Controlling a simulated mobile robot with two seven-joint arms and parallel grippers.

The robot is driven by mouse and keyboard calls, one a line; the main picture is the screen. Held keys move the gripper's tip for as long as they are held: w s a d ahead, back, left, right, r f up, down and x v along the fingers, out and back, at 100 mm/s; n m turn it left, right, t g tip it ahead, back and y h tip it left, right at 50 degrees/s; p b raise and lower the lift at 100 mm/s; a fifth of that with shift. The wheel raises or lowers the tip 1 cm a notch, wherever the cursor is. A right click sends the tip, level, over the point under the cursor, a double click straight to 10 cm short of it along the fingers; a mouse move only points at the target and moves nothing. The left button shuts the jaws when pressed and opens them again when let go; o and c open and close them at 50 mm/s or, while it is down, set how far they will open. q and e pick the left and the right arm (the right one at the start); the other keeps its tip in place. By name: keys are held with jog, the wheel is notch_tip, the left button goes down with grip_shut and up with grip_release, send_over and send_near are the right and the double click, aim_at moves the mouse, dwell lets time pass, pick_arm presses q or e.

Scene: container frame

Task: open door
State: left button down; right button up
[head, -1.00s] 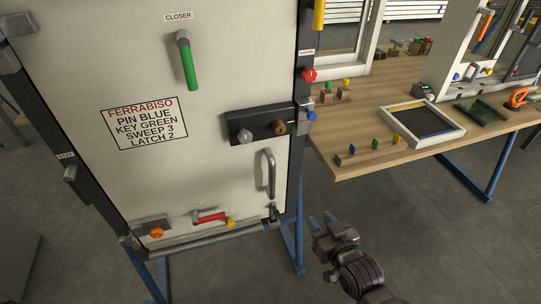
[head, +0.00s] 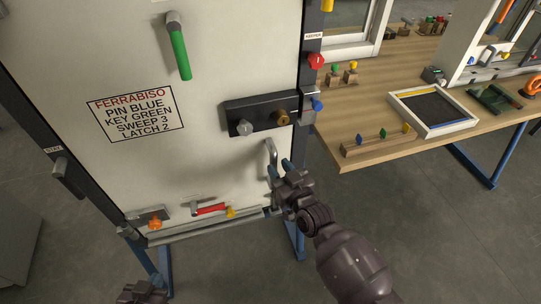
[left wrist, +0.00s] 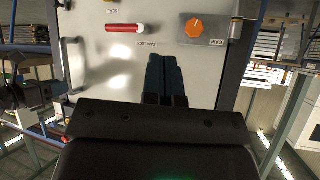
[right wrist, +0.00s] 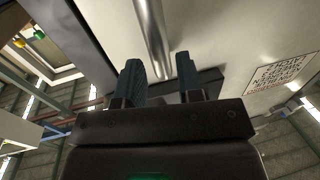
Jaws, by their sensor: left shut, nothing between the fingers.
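The pale door (head: 225,60) stands in a dark frame and looks shut. Its grey bar handle (head: 270,152) is at the lower right and also shows in the right wrist view (right wrist: 150,35). My right gripper (head: 280,168) is at the handle's lower part, fingers apart (right wrist: 160,78). The bar appears between or just ahead of the fingertips; contact cannot be told. My left gripper (left wrist: 165,72) is shut and empty, facing the lower door. A lock block (head: 260,117), green-gripped lever (head: 179,52), red-handled lever (head: 210,209) and orange knob (head: 154,223) are on the door.
A printed sign (head: 136,113) on the door reads pin blue, key green, sweep 3, latch 2. A wooden table (head: 375,100) with small items stands right.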

jog(key=shift+b+x, duration=0.3)
jog(key=shift+x, duration=2.4)
grip_shut()
